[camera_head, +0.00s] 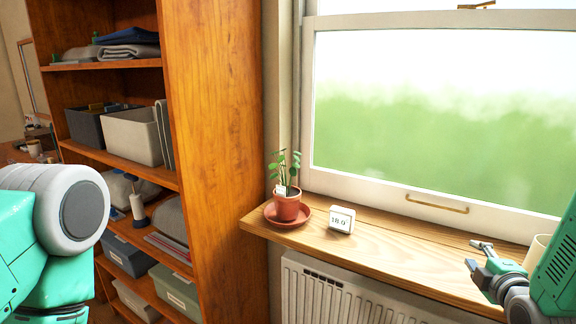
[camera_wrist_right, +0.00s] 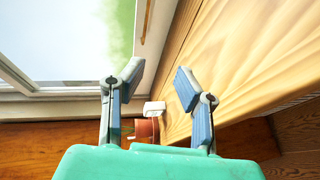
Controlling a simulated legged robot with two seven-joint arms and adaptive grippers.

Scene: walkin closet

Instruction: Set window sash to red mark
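The white window sash (camera_head: 360,186) appears down at the wooden sill, with a brass handle (camera_head: 437,204) on its bottom rail. The sash rail also shows in the right wrist view (camera_wrist_right: 152,55), with the handle (camera_wrist_right: 146,22) near the top. No red mark can be made out. My right gripper (camera_head: 474,255) is above the right part of the sill, below and to the right of the handle, and apart from it. In the right wrist view its two fingers (camera_wrist_right: 158,80) are spread with nothing between them. My left gripper is out of view.
A potted plant (camera_head: 287,204) on a saucer (camera_head: 270,218) and a small white clock (camera_head: 342,219) stand on the sill (camera_head: 400,245). A pale cup-like object (camera_head: 537,251) is beside my right gripper. A radiator (camera_head: 330,293) is below; a wooden shelf (camera_head: 215,150) stands left.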

